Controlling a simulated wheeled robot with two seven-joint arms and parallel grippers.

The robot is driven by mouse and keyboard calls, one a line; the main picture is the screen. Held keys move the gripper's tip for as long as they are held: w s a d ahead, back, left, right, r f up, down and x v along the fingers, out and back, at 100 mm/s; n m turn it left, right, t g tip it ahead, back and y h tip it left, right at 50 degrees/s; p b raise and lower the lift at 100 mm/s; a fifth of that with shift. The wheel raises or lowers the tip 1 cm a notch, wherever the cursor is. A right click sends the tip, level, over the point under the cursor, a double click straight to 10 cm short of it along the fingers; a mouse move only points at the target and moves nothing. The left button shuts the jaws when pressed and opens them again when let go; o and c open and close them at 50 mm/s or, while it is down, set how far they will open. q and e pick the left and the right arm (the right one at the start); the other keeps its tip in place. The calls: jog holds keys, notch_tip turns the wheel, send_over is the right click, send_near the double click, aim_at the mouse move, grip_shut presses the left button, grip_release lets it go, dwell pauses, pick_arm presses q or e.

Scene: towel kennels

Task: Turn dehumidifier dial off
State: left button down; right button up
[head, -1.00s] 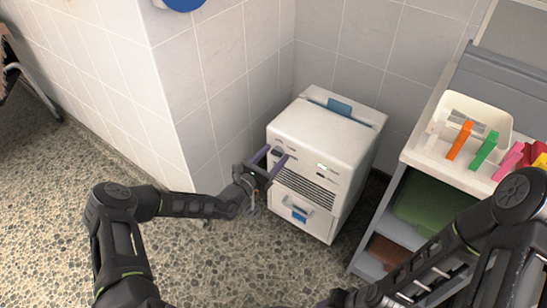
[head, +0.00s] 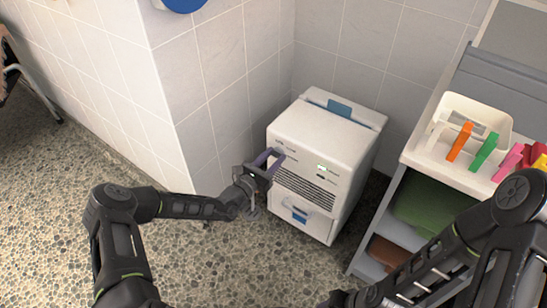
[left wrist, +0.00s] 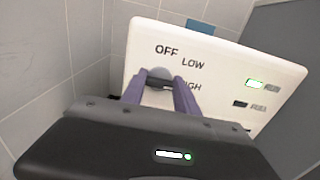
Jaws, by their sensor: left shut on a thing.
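The white dehumidifier (head: 318,135) stands in the tiled corner. Its front panel shows in the left wrist view (left wrist: 215,65) with the labels OFF, LOW and a partly covered HIGH. The grey dial (left wrist: 160,75) sits between the purple fingers of my left gripper (left wrist: 160,82), which is shut on it. The fingers hide much of the dial, so I cannot tell its setting. The RUN light (left wrist: 255,84) glows green; the FULL light below it is dark. In the head view my left gripper (head: 268,160) is at the panel's left side.
A grey shelf cart (head: 403,228) stands right of the dehumidifier. It carries a white tray (head: 470,108) with colored clips, and folded green cloth (head: 425,203) lies on a shelf. The tiled wall corner (head: 165,100) is close on the left. The pebbled floor in front is open.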

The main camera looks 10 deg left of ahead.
pick_arm(q)
jog(key=shift+n, duration=0.3)
jog(key=shift+n+p, duration=0.8)
jog(key=shift+n, duration=0.4)
jog(key=n+p, duration=0.1)
jog(key=n, duration=0.3)
jog(key=shift+a, duration=0.1)
jog(key=n, duration=0.5)
jog(key=shift+f, duration=0.15)
jog(key=n, duration=0.5)
jog(key=shift+f+n, duration=0.1)
jog(key=shift+n, duration=0.3)
jog(key=c, duration=0.9)
grip_release()
jog(key=shift+w, duration=0.1)
jog(key=shift+a, duration=0.1)
